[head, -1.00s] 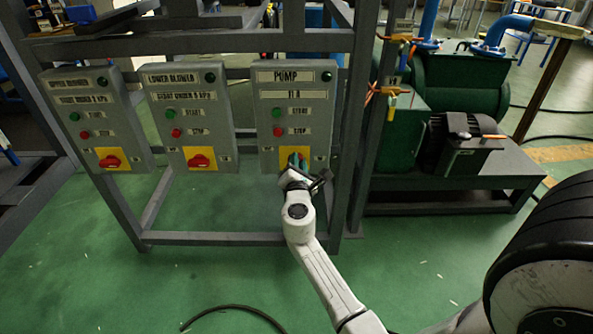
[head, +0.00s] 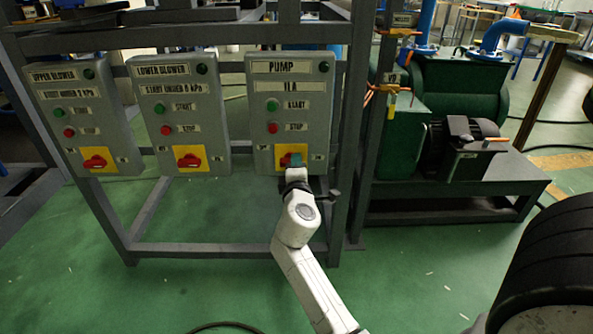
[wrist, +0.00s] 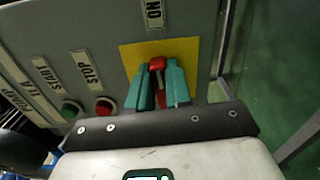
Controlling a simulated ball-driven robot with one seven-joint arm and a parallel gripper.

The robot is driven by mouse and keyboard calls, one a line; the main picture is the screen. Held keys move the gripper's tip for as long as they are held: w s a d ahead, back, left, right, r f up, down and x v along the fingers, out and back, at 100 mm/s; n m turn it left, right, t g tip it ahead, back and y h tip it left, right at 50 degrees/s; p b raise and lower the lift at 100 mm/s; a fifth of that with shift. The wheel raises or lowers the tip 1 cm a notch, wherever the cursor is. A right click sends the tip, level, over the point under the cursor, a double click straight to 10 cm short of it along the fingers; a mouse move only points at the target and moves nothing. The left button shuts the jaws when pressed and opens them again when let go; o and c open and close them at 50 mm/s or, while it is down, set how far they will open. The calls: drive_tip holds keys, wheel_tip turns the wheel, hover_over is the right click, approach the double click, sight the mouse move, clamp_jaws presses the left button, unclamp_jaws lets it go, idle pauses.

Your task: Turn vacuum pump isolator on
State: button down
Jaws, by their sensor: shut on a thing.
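The pump isolator is a red rotary knob (head: 285,160) on a yellow plate (head: 308,168), low on the grey pump control box (head: 292,100). In the wrist view the red knob (wrist: 157,64) sits between the two teal fingers of my gripper (wrist: 158,88), in front of the yellow plate (wrist: 187,49). My gripper (head: 293,160) is shut on the knob and hides part of it in the head view. In the wrist view the "ON" label (wrist: 153,13) is beyond the knob, at the top edge. The knob's exact angle is hard to tell.
The pump box's red stop button (head: 272,128) and green start button (head: 273,106) are above the knob. Lower blower (head: 182,85) and upper blower (head: 78,90) boxes hang to the left. A frame post (head: 355,130) and green pump (head: 455,95) are on the right.

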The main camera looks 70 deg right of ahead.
drive_tip(key=shift+f+m, duration=0.15)
drive_tip(key=shift+m, duration=0.35)
drive_tip(key=c, duration=1)
unclamp_jaws()
drive_tip(key=shift+c, duration=0.2)
drive_tip(key=p+v, duration=0.1)
drive_tip(key=v, duration=0.9)
drive_tip(key=shift+s+a, duration=0.15)
drive_tip(key=shift+a, duration=0.25)
